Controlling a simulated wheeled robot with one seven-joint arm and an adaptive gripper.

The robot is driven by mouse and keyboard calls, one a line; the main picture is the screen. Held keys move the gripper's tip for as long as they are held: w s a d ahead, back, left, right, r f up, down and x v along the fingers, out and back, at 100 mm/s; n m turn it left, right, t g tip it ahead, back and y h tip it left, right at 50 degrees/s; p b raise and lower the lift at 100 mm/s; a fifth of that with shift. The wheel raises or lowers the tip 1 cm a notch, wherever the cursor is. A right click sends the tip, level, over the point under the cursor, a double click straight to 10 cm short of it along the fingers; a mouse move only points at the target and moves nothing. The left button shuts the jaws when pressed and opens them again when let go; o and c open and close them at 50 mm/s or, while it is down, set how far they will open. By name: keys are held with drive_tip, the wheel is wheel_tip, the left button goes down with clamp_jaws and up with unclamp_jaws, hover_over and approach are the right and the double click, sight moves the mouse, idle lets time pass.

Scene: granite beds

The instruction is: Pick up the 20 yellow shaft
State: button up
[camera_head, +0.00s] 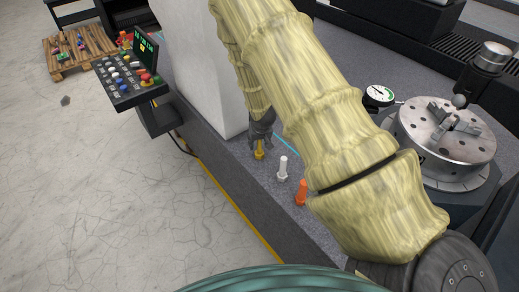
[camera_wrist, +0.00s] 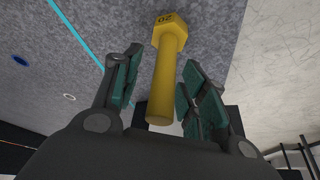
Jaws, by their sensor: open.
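The yellow shaft (camera_head: 260,150) stands upright on the granite bed, near its front edge. In the wrist view, the yellow shaft (camera_wrist: 165,75) has a wider base marked 20, and its free end reaches between my two fingers. My gripper (camera_head: 260,138) is right above and around the shaft's top. In the wrist view, my gripper (camera_wrist: 157,90) is open, with a finger on each side of the shaft and visible gaps between them. My arm hides part of the bed in the head view.
A white shaft (camera_head: 282,168) and an orange shaft (camera_head: 301,192) stand nearby to the right. A white block (camera_head: 205,70) rises close behind my gripper. A round metal chuck (camera_head: 440,140) and a dial gauge (camera_head: 379,95) are farther right. A control panel (camera_head: 130,80) stands left.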

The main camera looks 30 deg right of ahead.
clamp_jaws()
drive_tip(key=shift+r, duration=0.25)
